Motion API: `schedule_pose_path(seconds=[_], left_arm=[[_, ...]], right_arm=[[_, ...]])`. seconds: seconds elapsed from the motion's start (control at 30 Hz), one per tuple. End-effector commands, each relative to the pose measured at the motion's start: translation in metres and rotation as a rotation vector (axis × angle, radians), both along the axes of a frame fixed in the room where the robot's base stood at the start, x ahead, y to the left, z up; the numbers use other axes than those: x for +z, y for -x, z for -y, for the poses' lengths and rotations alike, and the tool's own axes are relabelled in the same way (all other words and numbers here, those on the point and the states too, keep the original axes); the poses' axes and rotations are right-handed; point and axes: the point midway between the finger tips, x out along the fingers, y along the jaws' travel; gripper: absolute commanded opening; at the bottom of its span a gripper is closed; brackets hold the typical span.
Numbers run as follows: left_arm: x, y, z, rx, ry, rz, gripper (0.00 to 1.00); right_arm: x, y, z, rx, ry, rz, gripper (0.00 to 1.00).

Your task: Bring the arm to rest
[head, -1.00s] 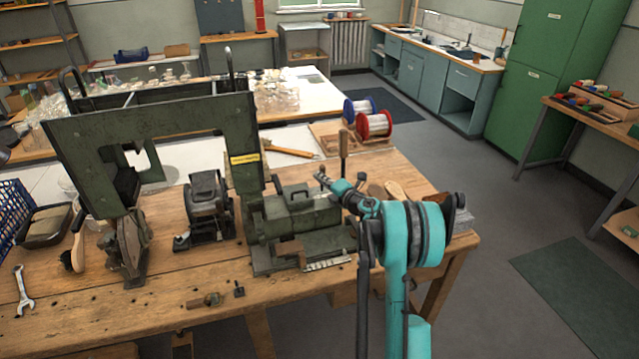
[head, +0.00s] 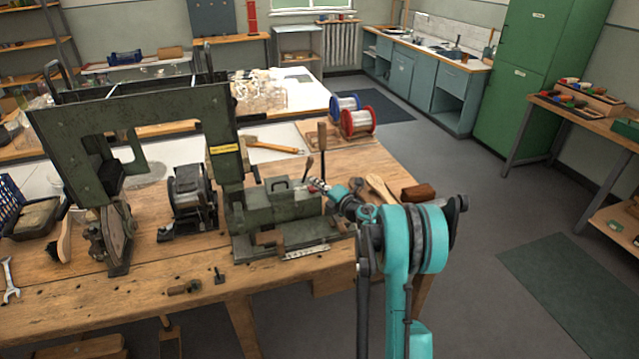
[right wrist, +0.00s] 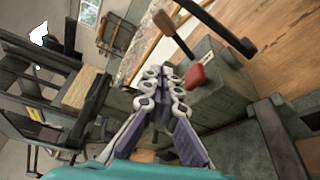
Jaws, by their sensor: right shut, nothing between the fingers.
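My right arm (head: 412,240), teal and dark grey, rises at the right front of the workbench. Its gripper (head: 318,187) is beside the right end of a green metal machine (head: 275,208). In the right wrist view the gripper (right wrist: 163,72) has its fingertips together with nothing between them. A red knob (right wrist: 196,76) and a lever with a wooden handle (right wrist: 165,22) are close to the right of the fingertips. I cannot tell whether the fingers touch the machine. My left gripper is not in view.
The wooden workbench (head: 140,297) carries a tall green frame (head: 150,112), a dark motor unit (head: 190,200) and wooden brush parts (head: 380,187). Wire spools, one red (head: 358,121), stand behind.

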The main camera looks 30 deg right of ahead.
Motion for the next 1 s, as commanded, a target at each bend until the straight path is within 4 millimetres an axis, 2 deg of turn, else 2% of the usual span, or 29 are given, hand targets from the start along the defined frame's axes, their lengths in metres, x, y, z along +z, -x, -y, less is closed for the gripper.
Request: schedule_pose_path(seconds=[0.57, 0.67, 0.77, 0.87, 0.9, 1.0], left_arm=[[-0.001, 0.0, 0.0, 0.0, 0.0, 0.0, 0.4], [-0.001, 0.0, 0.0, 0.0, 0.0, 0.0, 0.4], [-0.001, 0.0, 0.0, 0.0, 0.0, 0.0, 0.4], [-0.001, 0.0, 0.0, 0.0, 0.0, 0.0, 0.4], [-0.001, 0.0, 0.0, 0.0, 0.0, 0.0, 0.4], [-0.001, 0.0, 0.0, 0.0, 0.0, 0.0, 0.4]], right_arm=[[-0.001, 0.001, -0.003, 0.002, 0.0, 0.0, 0.0], [0.006, 0.001, -0.005, -0.005, -0.012, 0.009, 0.0], [0.035, 0.002, -0.013, -0.041, -0.07, 0.048, 0.0], [0.086, 0.01, -0.025, -0.118, -0.194, 0.113, 0.0], [0.108, 0.016, -0.03, -0.159, -0.26, 0.139, 0.0], [0.152, 0.04, -0.041, -0.269, -0.448, 0.185, 0.0]])
